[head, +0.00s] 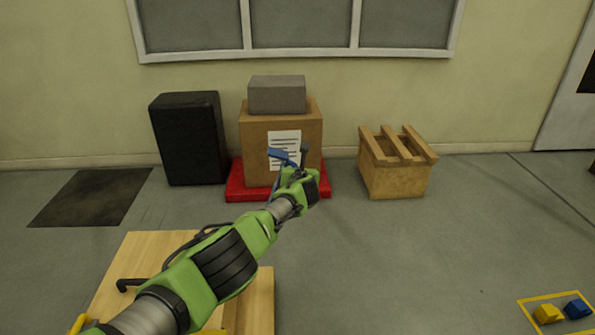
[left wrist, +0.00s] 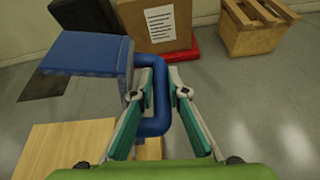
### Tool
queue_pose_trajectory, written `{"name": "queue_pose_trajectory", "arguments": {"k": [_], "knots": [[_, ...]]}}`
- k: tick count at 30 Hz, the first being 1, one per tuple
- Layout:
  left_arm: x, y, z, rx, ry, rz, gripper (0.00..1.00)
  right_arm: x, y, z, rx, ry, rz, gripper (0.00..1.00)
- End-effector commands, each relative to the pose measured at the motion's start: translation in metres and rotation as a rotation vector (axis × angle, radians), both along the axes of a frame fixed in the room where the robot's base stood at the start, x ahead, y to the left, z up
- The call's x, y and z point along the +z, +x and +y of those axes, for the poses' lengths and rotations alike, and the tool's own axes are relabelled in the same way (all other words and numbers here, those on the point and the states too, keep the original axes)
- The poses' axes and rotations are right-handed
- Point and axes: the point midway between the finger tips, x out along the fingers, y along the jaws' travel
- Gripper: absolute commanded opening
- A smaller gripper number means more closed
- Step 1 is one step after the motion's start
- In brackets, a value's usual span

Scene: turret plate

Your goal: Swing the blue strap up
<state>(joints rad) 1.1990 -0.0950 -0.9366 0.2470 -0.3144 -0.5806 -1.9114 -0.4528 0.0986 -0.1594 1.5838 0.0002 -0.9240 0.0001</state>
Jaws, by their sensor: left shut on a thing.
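The blue strap (head: 280,154) shows in the head view as a small blue piece in front of the cardboard box, at the far end of my left arm. In the left wrist view the blue strap (left wrist: 88,53) has a wide flat blue panel at upper left and a squared blue loop joined to its right side. My left gripper (left wrist: 160,82) is shut on the upright bar of this loop, which passes between its two fingers. In the head view my left gripper (head: 290,168) is small and partly hidden by its own wrist. My right gripper is not in view.
A cardboard box (head: 257,132) with a paper sheet and a grey block on top stands on a red base (head: 236,186). A black cabinet (head: 187,138) is left; a wooden crate (head: 395,182) is right. A wooden table (head: 132,262) is in front. Floor at right is mostly clear.

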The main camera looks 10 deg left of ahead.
Motion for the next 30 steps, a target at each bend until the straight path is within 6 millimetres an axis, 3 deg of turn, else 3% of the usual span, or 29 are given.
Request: {"name": "queue_pose_trajectory", "arguments": {"k": [1, 4, 5, 20, 30], "knots": [[-0.014, -0.005, 0.007, 0.016, -0.001, 0.02, 0.0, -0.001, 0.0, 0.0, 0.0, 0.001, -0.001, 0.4], [-0.014, -0.005, 0.008, 0.018, 0.0, 0.021, 0.0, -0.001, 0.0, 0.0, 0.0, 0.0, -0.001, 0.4], [-0.014, -0.005, 0.008, 0.018, 0.0, 0.021, 0.22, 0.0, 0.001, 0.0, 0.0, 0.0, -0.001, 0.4], [-0.015, -0.007, 0.008, 0.019, -0.001, 0.022, 0.22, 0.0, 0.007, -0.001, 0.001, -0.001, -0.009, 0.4], [-0.007, -0.02, 0.001, 0.014, -0.004, 0.018, 0.22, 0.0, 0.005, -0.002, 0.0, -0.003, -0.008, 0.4]]}}
